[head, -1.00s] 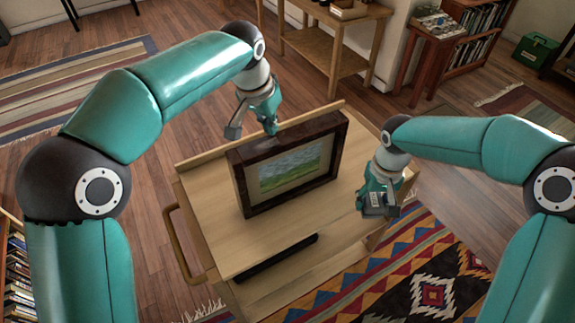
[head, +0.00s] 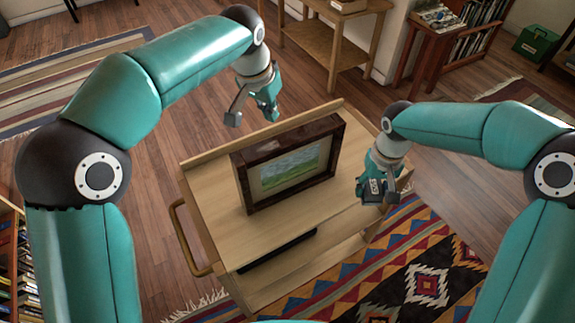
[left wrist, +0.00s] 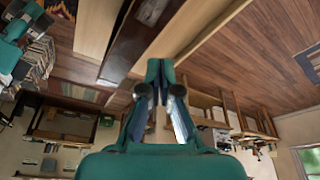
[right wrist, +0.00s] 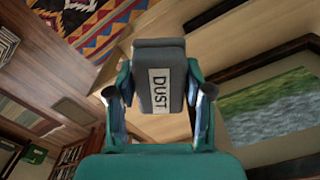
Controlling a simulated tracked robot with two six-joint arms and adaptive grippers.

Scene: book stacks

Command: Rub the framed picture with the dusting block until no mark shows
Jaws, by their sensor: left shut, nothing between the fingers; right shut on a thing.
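The framed picture (head: 290,165), a green landscape in a dark brown frame, stands upright on the wooden cart. Its painted face also shows at the right of the right wrist view (right wrist: 270,105); I cannot make out a clear mark on it. My right gripper (head: 378,192) is shut on the grey dusting block (right wrist: 158,75), whose white label reads "DUST". It holds the block to the right of the picture, apart from it. My left gripper (head: 251,116) is shut and empty, above and behind the frame's left part, apart from it.
The wooden cart (head: 215,205) has a raised back edge, a side handle (head: 188,240) and a lower shelf holding a dark object (head: 275,252). The cart top in front of the picture is clear. A patterned rug (head: 420,270) lies at the right; a side table (head: 330,45) stands behind.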

